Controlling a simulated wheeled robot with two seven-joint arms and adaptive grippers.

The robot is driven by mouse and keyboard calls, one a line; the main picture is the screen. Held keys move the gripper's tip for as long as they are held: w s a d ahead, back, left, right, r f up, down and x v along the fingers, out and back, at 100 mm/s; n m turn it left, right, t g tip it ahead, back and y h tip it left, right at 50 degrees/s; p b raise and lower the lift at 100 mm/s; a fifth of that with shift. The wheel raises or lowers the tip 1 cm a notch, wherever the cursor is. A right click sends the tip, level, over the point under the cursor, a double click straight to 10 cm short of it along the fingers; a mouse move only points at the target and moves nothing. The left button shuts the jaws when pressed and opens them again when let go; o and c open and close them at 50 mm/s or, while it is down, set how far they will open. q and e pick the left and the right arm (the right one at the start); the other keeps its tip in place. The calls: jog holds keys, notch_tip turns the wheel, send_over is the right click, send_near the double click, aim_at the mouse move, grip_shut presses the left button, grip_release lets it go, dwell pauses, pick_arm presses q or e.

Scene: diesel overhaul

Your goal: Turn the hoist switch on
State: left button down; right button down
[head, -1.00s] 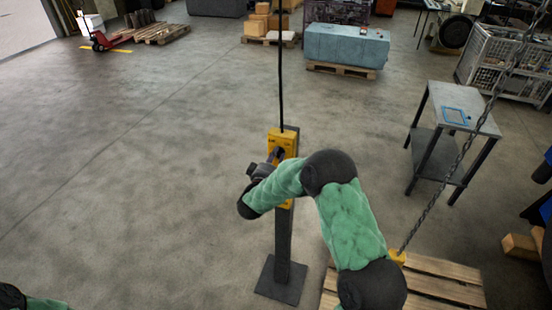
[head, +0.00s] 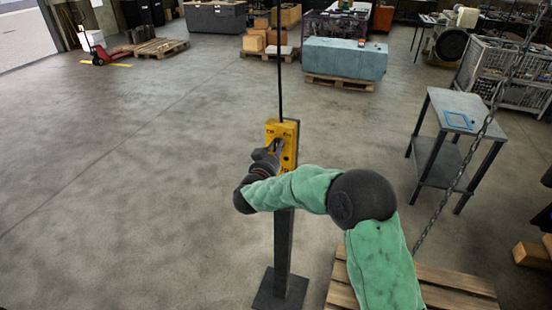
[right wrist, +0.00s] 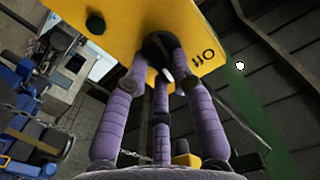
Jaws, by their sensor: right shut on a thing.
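The hoist switch box (head: 289,133) is a yellow pendant fixed upright on a dark post, with a black cable rising from it. My right gripper (head: 276,149) is at the front of the box, reaching it from the left. In the right wrist view, the purple fingers (right wrist: 161,62) close around a dark knob (right wrist: 158,46) on the yellow face (right wrist: 120,22). The fingertips hide part of the knob, and I cannot tell its exact position. A dark label beside it appears upside down, seemingly OFF. My left gripper is not in view.
The post stands on a flat base plate (head: 281,290). A wooden pallet (head: 450,284) and a hanging chain (head: 452,184) are to its right. A grey side table (head: 450,115) stands farther right. The floor left of the post is clear.

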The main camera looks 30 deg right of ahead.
jog(key=shift+f+m+b, duration=0.2)
jog(key=shift+m+b, duration=3.4)
jog(key=shift+b, duration=0.25)
jog(key=c, duration=1)
grip_release()
jog(key=shift+c, duration=0.2)
jog(key=shift+s, duration=0.1)
jog(key=v, duration=1.2)
